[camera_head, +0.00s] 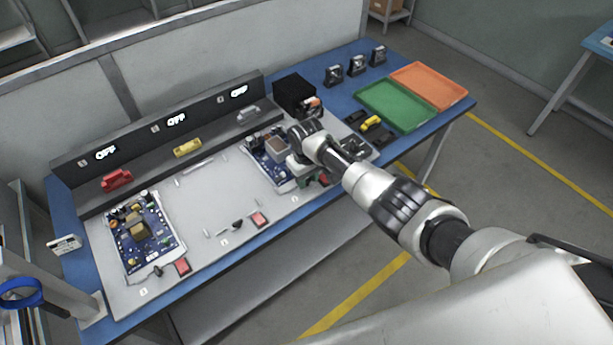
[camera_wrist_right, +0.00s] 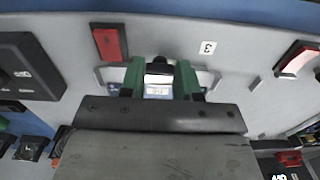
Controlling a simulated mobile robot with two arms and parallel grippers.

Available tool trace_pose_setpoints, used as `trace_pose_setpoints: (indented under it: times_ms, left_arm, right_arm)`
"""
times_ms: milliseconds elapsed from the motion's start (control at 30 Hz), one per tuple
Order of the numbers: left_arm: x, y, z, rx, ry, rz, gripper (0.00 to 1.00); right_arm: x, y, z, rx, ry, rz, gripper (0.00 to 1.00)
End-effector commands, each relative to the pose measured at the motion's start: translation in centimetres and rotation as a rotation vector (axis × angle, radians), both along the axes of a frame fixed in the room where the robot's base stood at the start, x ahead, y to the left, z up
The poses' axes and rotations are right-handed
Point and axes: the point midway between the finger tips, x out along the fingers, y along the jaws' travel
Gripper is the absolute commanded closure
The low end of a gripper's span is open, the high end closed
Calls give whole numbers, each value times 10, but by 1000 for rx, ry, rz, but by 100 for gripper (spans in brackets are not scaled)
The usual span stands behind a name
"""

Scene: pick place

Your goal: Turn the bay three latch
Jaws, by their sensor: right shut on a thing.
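My right gripper (camera_head: 307,181) reaches down at the front edge of the rightmost bay, beside its blue circuit board (camera_head: 262,158). In the right wrist view, the green fingers of my right gripper (camera_wrist_right: 160,80) are closed around a small dark latch (camera_wrist_right: 159,68) next to the label 3 (camera_wrist_right: 207,47). The fingers hide the latch's sides, so its turn angle is hard to tell. A red block (camera_wrist_right: 110,42) lies to the left of the latch in that view. My left gripper is not in view.
The grey fixture (camera_head: 205,190) also holds a board (camera_head: 140,235) at the left; its middle bay is empty. A black box (camera_head: 293,93), green tray (camera_head: 395,105) and orange tray (camera_head: 430,85) stand to the right.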

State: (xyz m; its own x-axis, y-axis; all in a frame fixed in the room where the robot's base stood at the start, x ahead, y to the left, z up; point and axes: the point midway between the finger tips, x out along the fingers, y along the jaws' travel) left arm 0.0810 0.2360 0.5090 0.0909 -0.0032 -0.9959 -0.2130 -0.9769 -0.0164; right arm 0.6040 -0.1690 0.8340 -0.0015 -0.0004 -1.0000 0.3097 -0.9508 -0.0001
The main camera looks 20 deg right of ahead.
Motion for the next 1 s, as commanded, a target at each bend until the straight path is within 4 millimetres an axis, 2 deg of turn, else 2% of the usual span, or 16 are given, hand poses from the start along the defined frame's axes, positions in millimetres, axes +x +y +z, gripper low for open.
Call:
trace_pose_setpoints:
  times_ms: [633, 667, 800, 1000]
  left_arm:
    - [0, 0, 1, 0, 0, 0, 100]
    - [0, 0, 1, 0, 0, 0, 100]
    - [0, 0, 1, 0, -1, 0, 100]
    - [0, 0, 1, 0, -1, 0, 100]
  right_arm:
    - [1, 0, 1, 1, -4, 51, 92]
    - [1, 0, 1, 1, -4, 51, 65]
    - [1, 0, 1, 1, -3, 50, 44]
    - [0, 0, 1, 1, -2, 49, 43]
